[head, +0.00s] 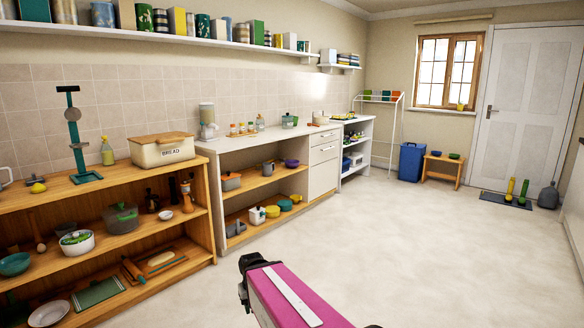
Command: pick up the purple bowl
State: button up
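A small purple bowl (291,163) sits on the upper wooden shelf inside the open white-topped unit, toward that shelf's right end. It looks small and far off from here, and its inside cannot be made out. A pink link of my arm (289,300) with a white strip and a dark end shows at the bottom middle, well short of the shelves. I cannot make out any gripper fingers in this view.
The open unit (253,143) also holds a grey pot (268,168), yellow and green pans and other kitchenware. A wooden shelf unit (205,228) with bowls and pots stands at the left. A blue bin (411,162) stands farther back. The pale floor (420,245) is widely clear.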

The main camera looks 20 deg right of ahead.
aim_at(292, 165)
jog(key=i+z, duration=0.15)
jog(key=z, duration=0.3)
jog(key=i+z, duration=0.15)
jog(key=i, duration=0.55)
jog(key=i+z, duration=0.15)
jog(key=i, duration=0.5)
jog(key=i+j+z, duration=0.15)
jog(key=i, duration=0.55)
jog(key=i+j+z, duration=0.1)
jog(key=i+z, duration=0.3)
jog(key=i, duration=0.7)
jog(key=i+u, duration=0.8)
jog(key=u, duration=0.15)
jog(key=i+u, duration=0.4)
jog(key=u, duration=0.25)
